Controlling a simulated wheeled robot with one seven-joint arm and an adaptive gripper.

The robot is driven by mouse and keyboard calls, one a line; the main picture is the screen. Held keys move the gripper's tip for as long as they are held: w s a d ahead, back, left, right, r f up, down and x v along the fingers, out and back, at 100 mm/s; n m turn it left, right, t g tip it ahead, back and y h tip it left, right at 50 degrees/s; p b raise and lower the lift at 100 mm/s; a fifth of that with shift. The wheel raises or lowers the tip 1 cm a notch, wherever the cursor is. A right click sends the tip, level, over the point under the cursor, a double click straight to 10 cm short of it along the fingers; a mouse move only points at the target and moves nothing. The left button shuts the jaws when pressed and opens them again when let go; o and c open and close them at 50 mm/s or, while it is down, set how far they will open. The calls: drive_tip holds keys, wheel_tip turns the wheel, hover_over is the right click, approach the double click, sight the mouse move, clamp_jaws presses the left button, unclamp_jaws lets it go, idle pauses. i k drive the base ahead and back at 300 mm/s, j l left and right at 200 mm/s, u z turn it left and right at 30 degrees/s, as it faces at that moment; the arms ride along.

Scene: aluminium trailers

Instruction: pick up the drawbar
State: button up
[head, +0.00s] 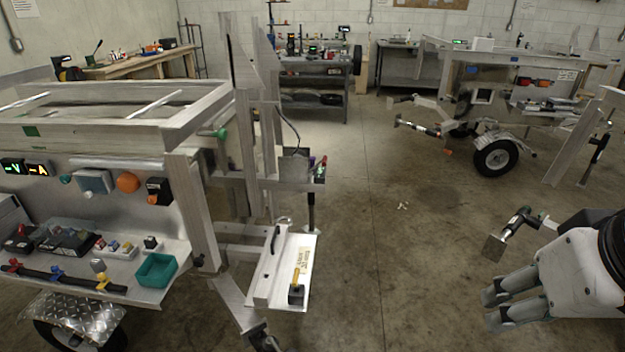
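My gripper (490,309) is at the lower right, over bare floor. Its two grey fingers are apart with nothing seen between them. A metal drawbar (232,300) slopes down from the front of the near left trailer to a dark end at the bottom edge. Another bar with a black and red grip (418,127) sticks out from the far right trailer, well away from my gripper. I cannot tell which one the task names. My gripper touches neither of them.
The left trailer (185,130) carries a tray (312,262) with a yellow-handled hammer (296,290). A dark-handled part with a metal plate (495,247) shows just above my gripper. The concrete floor in the middle is mostly clear, with small white scraps (402,205).

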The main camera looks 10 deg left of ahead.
sight(264, 285)
drive_tip(key=i+j+z, duration=0.25)
drive_tip(key=j, duration=0.85)
drive_tip(key=j+z, duration=0.3)
drive_tip(key=j, duration=0.8)
drive_tip(key=k, duration=0.05)
